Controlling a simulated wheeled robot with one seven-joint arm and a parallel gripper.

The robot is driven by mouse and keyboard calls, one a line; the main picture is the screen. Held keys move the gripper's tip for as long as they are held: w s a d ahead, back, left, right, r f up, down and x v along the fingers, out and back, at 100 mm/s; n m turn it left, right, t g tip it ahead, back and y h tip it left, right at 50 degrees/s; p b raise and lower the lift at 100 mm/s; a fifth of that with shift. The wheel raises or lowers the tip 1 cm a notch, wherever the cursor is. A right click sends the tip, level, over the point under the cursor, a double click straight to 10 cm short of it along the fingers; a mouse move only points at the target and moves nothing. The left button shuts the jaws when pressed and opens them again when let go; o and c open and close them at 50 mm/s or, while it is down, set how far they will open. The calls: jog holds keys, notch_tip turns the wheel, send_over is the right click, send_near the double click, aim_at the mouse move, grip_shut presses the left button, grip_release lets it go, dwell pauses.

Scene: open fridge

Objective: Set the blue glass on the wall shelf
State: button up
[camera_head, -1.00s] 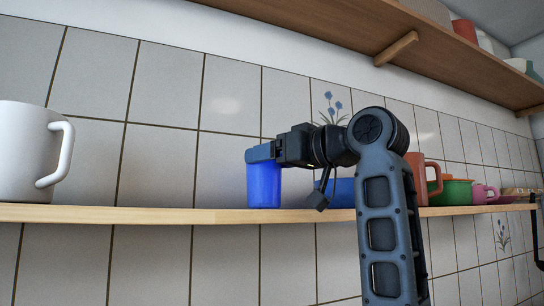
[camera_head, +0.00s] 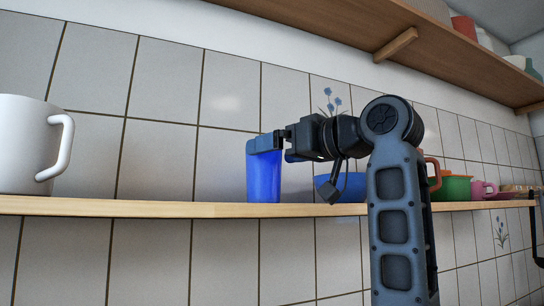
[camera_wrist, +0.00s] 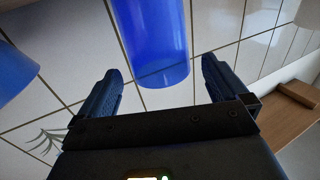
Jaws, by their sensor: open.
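The blue glass (camera_head: 264,180) stands upright on the wall shelf (camera_head: 150,208), between a white mug and a blue bowl. My gripper (camera_head: 266,144) is at the upper part of the glass in the head view. In the wrist view my gripper (camera_wrist: 160,85) is open, with one finger on each side. The blue glass (camera_wrist: 152,40) shows ahead of and between the fingers there, with a gap visible at both sides. Part of the glass's upper end is hidden behind a finger in the head view.
A white mug (camera_head: 28,148) stands at the left on the shelf. A blue bowl (camera_head: 350,188) is close right of the glass, partly behind my arm. A green pot (camera_head: 456,188) and a pink cup (camera_head: 480,190) stand farther right. An upper shelf (camera_head: 350,25) runs above.

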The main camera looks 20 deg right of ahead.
jog(key=b+v, duration=0.2)
jog(key=v, duration=0.8)
